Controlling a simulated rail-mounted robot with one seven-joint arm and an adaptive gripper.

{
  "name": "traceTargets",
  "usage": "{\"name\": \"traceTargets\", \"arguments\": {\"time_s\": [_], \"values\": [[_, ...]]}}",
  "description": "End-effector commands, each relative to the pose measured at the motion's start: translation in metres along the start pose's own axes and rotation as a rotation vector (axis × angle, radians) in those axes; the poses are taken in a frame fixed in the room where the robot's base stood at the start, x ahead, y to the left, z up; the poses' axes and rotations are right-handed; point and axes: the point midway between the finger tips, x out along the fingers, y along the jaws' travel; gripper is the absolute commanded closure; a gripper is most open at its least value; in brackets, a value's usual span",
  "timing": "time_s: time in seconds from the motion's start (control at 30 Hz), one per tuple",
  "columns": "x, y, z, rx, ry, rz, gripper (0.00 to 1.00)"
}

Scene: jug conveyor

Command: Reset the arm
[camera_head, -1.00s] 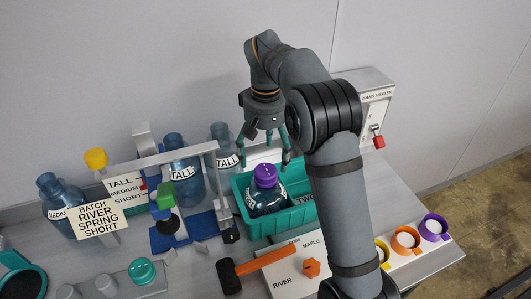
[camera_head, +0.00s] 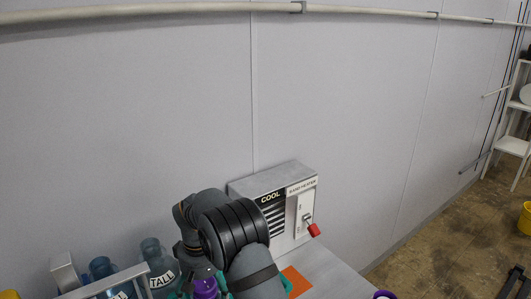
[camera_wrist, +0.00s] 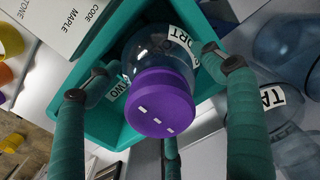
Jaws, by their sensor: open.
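My gripper (camera_wrist: 165,72) is open, its teal fingers spread to either side of a clear blue jug with a purple cap (camera_wrist: 162,103). The jug has a label ending in "ORT" and stands in a teal bin (camera_wrist: 107,128) marked "TWO". I cannot tell whether any finger touches the jug. In the head view my arm covers most of the gripper and bin. The purple cap (camera_head: 205,287) shows at the bottom edge, beside my arm.
A grey heater box (camera_head: 275,205) with a "COOL" sign and red-tipped lever (camera_head: 313,229) stands behind my arm against the wall. A "TALL" jug (camera_head: 158,262) stands left of my arm. A white shelf (camera_head: 515,145) is at the far right.

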Motion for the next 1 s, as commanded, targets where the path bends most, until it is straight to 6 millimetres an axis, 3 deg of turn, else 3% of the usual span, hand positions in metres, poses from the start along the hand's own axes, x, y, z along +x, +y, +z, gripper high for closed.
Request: {"name": "traceTargets", "arguments": {"time_s": [0.03, 0.1, 0.2, 0.43, 0.83, 1.0], "values": [[0.014, 0.000, 0.001, -0.001, -0.003, 0.000, 0.19], [-0.008, 0.000, -0.003, 0.000, 0.009, 0.001, 0.19], [-0.022, 0.000, -0.002, -0.001, 0.006, 0.001, 0.19], [-0.040, 0.000, -0.001, -0.001, 0.002, 0.001, 0.19], [-0.041, 0.000, 0.000, -0.001, 0.000, 0.000, 0.19], [-0.029, 0.000, 0.001, -0.002, -0.004, 0.001, 0.19]]}}
